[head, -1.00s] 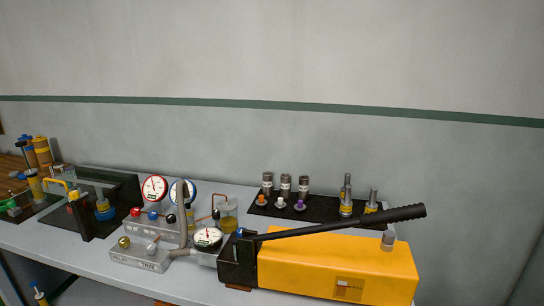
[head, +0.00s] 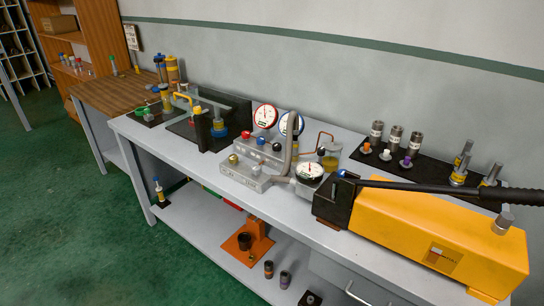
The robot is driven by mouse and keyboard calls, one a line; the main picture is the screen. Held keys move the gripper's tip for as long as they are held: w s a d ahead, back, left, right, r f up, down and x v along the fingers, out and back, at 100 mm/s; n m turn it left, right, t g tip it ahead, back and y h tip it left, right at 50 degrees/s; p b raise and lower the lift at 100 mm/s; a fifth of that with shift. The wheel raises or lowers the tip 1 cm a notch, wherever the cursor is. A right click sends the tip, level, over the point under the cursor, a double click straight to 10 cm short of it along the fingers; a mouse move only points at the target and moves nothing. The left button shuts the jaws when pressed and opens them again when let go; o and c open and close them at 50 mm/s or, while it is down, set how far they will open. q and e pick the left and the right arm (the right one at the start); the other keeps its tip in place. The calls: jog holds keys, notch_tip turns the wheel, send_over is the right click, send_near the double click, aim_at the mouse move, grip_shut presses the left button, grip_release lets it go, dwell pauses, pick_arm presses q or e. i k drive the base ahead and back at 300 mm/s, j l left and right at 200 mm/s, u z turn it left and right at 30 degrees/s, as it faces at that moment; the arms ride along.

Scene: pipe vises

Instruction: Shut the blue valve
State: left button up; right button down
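A grey metal manifold block (head: 248,158) stands on the workbench below two round gauges, a red-rimmed one (head: 265,117) and a blue-rimmed one (head: 291,123). On its upper step sit a red knob (head: 247,134), a small blue knob (head: 261,141) and a dark knob (head: 277,147). A brass-coloured knob (head: 233,159) sits on the lower front step. Another small blue part (head: 342,173) is on the black head of the yellow pump (head: 425,235). I cannot tell whether either blue part is open or shut. Neither of my grippers is in view.
The pump's long black handle (head: 440,189) reaches over the bench's right side. Several metal fittings (head: 395,138) stand on a black mat behind it. A black-based vise (head: 206,130) stands left of the manifold. An orange tool (head: 248,242) is on the lower shelf.

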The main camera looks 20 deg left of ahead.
aim_at(261, 141)
jog(key=i+j+z, duration=0.25)
jog(key=j, duration=0.85)
jog(key=j+z, duration=0.3)
jog(key=j, duration=0.8)
jog(key=k, duration=0.05)
